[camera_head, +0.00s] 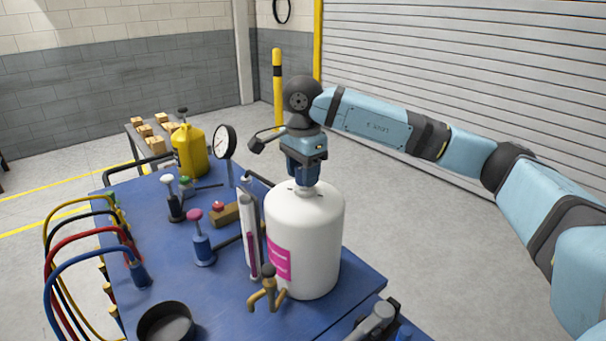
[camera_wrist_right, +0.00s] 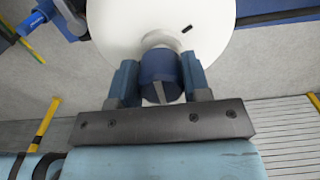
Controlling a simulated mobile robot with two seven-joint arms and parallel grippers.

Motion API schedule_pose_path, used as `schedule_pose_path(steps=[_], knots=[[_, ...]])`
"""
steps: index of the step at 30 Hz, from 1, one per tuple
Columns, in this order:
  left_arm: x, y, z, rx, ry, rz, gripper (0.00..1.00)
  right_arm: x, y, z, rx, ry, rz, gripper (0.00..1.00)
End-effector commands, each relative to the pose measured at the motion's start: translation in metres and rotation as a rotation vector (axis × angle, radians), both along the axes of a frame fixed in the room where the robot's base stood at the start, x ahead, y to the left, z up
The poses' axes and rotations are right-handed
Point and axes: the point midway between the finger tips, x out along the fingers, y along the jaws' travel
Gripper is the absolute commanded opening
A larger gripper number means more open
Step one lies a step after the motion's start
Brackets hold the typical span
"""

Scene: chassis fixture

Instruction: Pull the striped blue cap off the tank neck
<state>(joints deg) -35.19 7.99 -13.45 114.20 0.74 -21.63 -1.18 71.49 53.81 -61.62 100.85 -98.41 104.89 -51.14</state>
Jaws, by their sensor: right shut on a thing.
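The white tank (camera_head: 318,240) stands upright on the blue bench and has a magenta label on its front. My right gripper (camera_head: 306,178) points down at the tank's neck (camera_head: 307,189) from above. In the right wrist view, the blue cap (camera_wrist_right: 160,67) with a pale stripe is between the two fingers of this gripper (camera_wrist_right: 160,75), which are shut on it. The cap lines up with the pale neck ring on the white tank (camera_wrist_right: 115,25). I cannot tell whether the cap is still seated on the neck. In the head view the fingers hide the cap. My left gripper is not in view.
The blue bench (camera_head: 185,275) also bears a yellow can (camera_head: 188,150), a round gauge (camera_head: 225,141), a clear tube with magenta fluid beside the tank, a brass tap (camera_head: 267,290) and a dark bowl (camera_head: 165,322). Coloured hoses arch at left. Space above the tank's right is clear.

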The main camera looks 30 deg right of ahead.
Motion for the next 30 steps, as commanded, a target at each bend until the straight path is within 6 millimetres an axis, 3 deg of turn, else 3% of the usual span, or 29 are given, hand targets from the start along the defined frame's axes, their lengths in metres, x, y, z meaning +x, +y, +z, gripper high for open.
schedule_pose_path(steps=[19, 30], knots=[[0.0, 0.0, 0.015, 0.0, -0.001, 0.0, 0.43, 0.0, 0.0, 0.027, 0.0, -0.001, 0.0, 0.15], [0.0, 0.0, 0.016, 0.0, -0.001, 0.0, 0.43, 0.0, 0.0, 0.03, 0.0, -0.001, 0.0, 0.15]])
